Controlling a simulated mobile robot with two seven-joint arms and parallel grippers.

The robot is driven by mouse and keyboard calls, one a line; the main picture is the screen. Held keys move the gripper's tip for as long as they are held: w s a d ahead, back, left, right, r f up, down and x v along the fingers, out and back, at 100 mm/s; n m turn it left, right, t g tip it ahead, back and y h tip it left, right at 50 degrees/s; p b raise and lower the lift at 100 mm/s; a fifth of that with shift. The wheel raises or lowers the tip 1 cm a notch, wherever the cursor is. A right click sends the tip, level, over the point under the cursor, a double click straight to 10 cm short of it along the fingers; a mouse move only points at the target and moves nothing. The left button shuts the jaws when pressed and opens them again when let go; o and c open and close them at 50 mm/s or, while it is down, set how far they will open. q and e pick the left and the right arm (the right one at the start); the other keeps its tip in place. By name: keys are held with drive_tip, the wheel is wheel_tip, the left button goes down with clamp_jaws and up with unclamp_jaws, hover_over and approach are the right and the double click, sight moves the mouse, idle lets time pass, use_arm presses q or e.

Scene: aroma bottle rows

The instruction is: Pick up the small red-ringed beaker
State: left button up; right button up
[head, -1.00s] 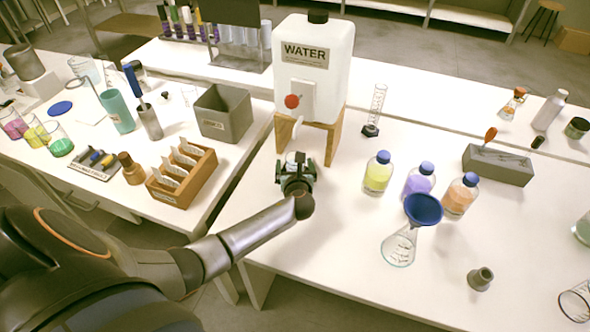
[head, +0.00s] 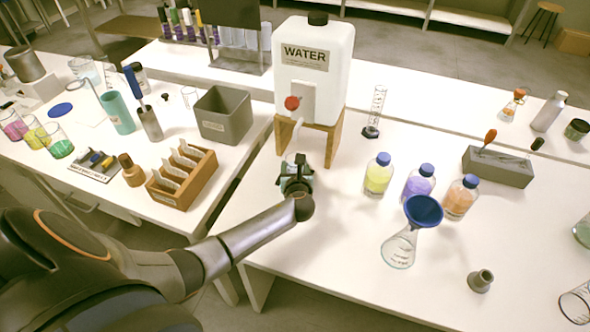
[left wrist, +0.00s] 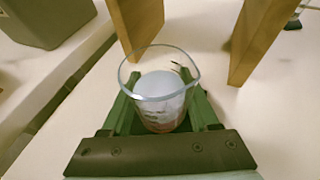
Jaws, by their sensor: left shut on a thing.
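The small clear glass beaker (left wrist: 160,88) stands in the middle of the left wrist view, with its wide rim and spout facing up. A reddish tint shows low on it, but I cannot make out a clear ring. My left gripper (left wrist: 160,112) is shut on the beaker, with one green finger on each side of it. In the head view my left gripper (head: 297,180) is low over the white bench, in front of the water tank's stand, and largely hides the beaker. I cannot tell whether the beaker touches the bench. My right gripper is not in view.
The water tank (head: 314,70) on its wooden stand (head: 332,146) is just behind the gripper. Capped bottles, one yellow (head: 378,174), and a flask with a blue funnel (head: 423,210) stand to the right. The bench front between gripper and flask is clear.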

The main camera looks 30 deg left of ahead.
use_arm(q)
clamp_jaws()
drive_tip(key=shift+r, duration=0.1)
